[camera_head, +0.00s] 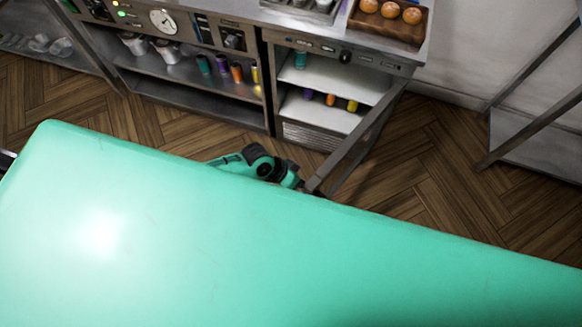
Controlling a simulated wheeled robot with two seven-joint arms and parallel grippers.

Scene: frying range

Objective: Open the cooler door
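The cooler (340,85) stands under the counter at the upper middle, with its white shelves and coloured cups in plain sight. Its door (362,142), a metal-framed panel, stands swung out from the right side of the opening toward me. A teal and black arm, which looks like my left one, reaches rightward from behind a large teal surface of my own body. Its gripper (302,184) is at or near the free end of the door. The fingers are small and partly hidden, so contact and opening are unclear. My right gripper is not visible.
An open shelf (190,75) with metal pots and coloured cups adjoins the cooler on the left. A wooden tray (385,30) with buns stands on the counter above. A metal frame (535,85) stands at the right. Wooden floor (440,150) is clear between door and frame.

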